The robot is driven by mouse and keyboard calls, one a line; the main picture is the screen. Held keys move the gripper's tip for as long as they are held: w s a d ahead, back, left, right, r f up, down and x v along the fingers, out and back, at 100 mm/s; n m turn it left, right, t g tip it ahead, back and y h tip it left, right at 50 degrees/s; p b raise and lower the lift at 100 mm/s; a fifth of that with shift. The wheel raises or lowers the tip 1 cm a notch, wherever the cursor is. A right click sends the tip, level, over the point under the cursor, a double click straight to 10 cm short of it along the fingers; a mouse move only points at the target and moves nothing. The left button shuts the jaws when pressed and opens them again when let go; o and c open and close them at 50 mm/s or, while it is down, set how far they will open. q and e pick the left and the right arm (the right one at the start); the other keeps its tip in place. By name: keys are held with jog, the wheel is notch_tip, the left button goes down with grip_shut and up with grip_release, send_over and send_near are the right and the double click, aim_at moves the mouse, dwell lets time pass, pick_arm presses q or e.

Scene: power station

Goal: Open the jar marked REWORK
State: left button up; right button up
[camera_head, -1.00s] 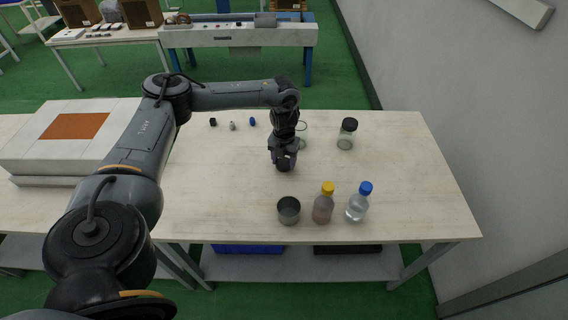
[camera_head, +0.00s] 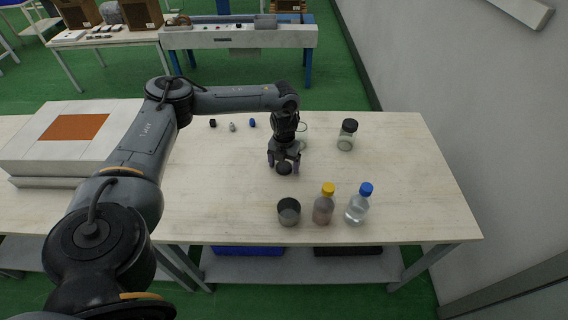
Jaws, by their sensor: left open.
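My left gripper (camera_head: 284,163) is open, pointing down over the middle of the table. A dark round lid (camera_head: 284,169) lies between and below its spread fingers, seemingly on the tabletop. Just behind my left wrist, part of a clear glass jar (camera_head: 302,144) shows, with a thin rim outline and no dark lid visible on it; my arm hides much of it. Another glass jar (camera_head: 347,136) with a black lid stands upright to the right. No REWORK marking is readable on either jar. My right gripper is not in view.
Near the front edge stand an open grey metal cup (camera_head: 289,213), a yellow-capped bottle (camera_head: 323,208) and a blue-capped bottle (camera_head: 357,207). Small items, one of them blue (camera_head: 252,123), lie at the back. A white box (camera_head: 50,150) stands left. The table's right side is clear.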

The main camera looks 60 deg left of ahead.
aim_at(284, 166)
pick_arm(q)
notch_tip(284, 166, up, 12)
jog(key=p, duration=0.6)
jog(key=shift+r, duration=0.2)
